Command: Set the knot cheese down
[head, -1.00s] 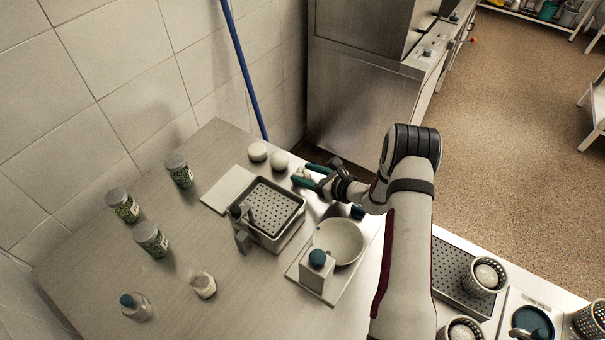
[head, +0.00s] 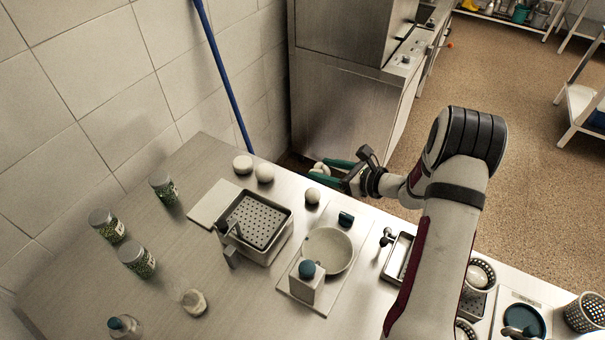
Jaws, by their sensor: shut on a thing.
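My gripper (head: 327,169), with green fingers, is shut on a small pale piece, which I take to be the knot cheese (head: 319,168). It holds the piece up at the back edge of the steel table, partly hidden by the fingers. In the picture it overlaps the floor beyond the edge, so its height is hard to tell. Three similar white rounded pieces stand on the table: one left (head: 242,164), one beside it (head: 264,173), and one (head: 312,196) below my gripper in the picture.
A perforated tray (head: 282,236) with a pale board (head: 213,204) stands left. A white bowl (head: 349,252) and a teal-capped dispenser (head: 305,286) are nearer. Several jars, one here (head: 137,258), stand at left. Perforated baskets (head: 583,313) are at right. Bare steel lies around the single white piece.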

